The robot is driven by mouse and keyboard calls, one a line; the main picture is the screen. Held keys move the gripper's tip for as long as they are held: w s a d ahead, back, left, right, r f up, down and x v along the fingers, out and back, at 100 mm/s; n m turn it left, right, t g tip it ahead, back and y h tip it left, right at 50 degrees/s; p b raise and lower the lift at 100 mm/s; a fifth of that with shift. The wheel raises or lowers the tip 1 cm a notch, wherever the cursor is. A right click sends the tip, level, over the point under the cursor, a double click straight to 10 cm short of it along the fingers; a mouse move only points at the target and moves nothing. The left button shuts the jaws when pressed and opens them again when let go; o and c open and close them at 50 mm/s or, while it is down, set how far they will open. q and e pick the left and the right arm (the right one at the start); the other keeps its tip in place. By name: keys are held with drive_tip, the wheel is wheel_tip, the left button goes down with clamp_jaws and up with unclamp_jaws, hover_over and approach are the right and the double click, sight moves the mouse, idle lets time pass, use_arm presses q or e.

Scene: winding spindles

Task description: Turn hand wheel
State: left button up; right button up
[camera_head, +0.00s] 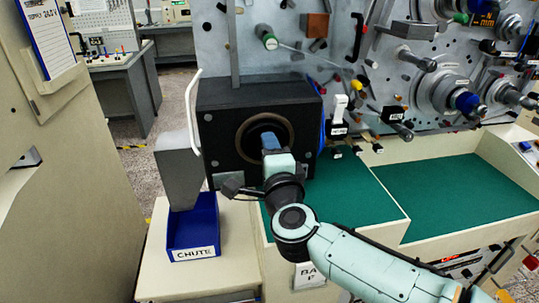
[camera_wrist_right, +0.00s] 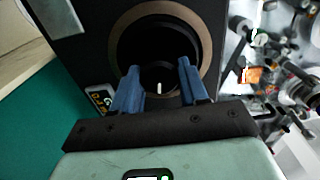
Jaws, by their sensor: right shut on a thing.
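The hand wheel (camera_head: 239,138) is a round part with a brown ring and dark middle on the front of a black box (camera_head: 218,120). It also shows in the wrist view (camera_wrist_right: 203,30), with a dark inner hub (camera_wrist_right: 158,76) bearing a small pale mark. My right gripper (camera_head: 270,142) reaches straight in at the middle of the wheel. Its two blue fingers show in the wrist view (camera_wrist_right: 159,72), apart, one on each side of the dark hub, and are shut on it. The fingers hide part of the hub. My left gripper is not in view.
A blue bin (camera_head: 193,228) labelled CHUTE stands below a grey chute (camera_head: 178,172), left of the box. A pegboard (camera_head: 345,60) with tools and spindles rises behind. Green worktop (camera_head: 450,195) lies clear to the right. A cream cabinet (camera_head: 70,190) stands at left.

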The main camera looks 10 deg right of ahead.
drive_tip(key=shift+m, duration=0.3)
drive_tip(key=shift+d, duration=0.1)
drive_tip(key=o, duration=1.1)
drive_tip(key=shift+c, duration=0.2)
drive_tip(key=s, duration=1.3)
drive_tip(key=shift+s, duration=0.2)
